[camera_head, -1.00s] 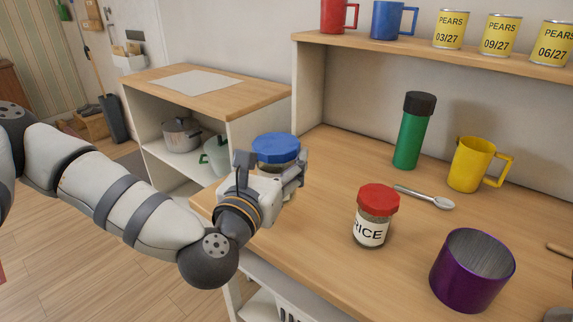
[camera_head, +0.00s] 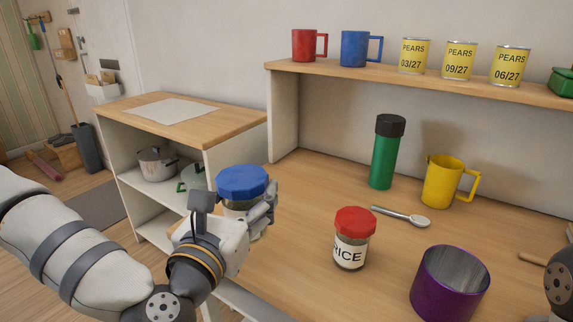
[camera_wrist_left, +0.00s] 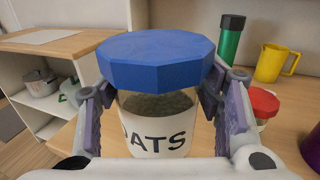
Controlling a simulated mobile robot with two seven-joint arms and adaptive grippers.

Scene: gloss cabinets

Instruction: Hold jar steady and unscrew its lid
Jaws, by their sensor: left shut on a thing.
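A glass jar with a wide blue lid (camera_head: 242,182) and a white label reading OATS (camera_wrist_left: 160,137) is near the counter's left end. My left gripper (camera_head: 248,215) is shut around the jar's body below the lid, and a finger shows on each side of it in the left wrist view. The lid sits on the jar and the jar looks upright. The jar's base is hidden, so I cannot tell whether it touches the counter. My right gripper is not in view; only a grey joint of my right arm shows at the right edge.
A red-lidded RICE jar (camera_head: 352,240), a purple pot (camera_head: 449,285), a spoon (camera_head: 402,216), a green bottle (camera_head: 384,158) and a yellow mug (camera_head: 442,182) stand or lie on the wooden counter (camera_head: 315,180). Mugs and tins line the shelf above.

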